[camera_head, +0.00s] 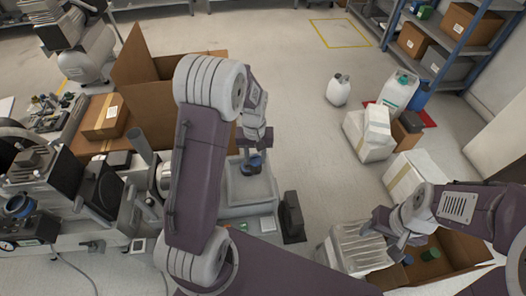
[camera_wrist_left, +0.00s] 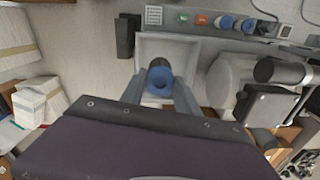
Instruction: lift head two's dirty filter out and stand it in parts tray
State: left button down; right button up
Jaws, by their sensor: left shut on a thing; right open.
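The dirty filter (camera_head: 252,166) is a short dark cylinder with a blue ring end. My left gripper (camera_head: 250,153) is shut on it, over the grey parts tray (camera_head: 253,192). In the left wrist view the filter (camera_wrist_left: 161,80) sits between the two fingers, its blue ring facing the camera, with the tray (camera_wrist_left: 150,45) behind it. The filter appears upright; I cannot tell whether it touches the tray floor. My right gripper (camera_head: 385,222) is open and empty at the right, far from the tray. I cannot make out which compressor head is head two.
Compressor machinery (camera_head: 95,185) fills the left side. A black block (camera_head: 292,215) stands just right of the tray. Cardboard boxes (camera_head: 145,75) stand behind; white packages (camera_head: 368,132) and an open carton (camera_head: 455,250) lie at the right. The middle floor is clear.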

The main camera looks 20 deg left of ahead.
pick_arm(q)
notch_tip(320, 180, down, 11)
jog(key=a+n+b, duration=0.1)
jog(key=a+b, duration=0.1)
jog(key=b, duration=0.2)
jog(key=shift+s+a+n, duration=0.2)
jog(key=shift+s+n, duration=0.2)
pick_arm(e)
notch_tip(320, 180, down, 6)
jog(key=shift+f, duration=0.15)
pick_arm(q)
jog(key=shift+f, duration=0.1)
notch_tip(320, 180, down, 5)
jog(key=b, duration=0.6)
jog(key=shift+f, duration=0.55)
pick_arm(e)
notch_tip(320, 180, down, 6)
jog(key=shift+r, duration=0.3)
pick_arm(q)
jog(key=shift+f+p, duration=0.25)
jog(key=shift+p, duration=0.3)
pick_arm(e)
jog(key=shift+r, duration=0.35)
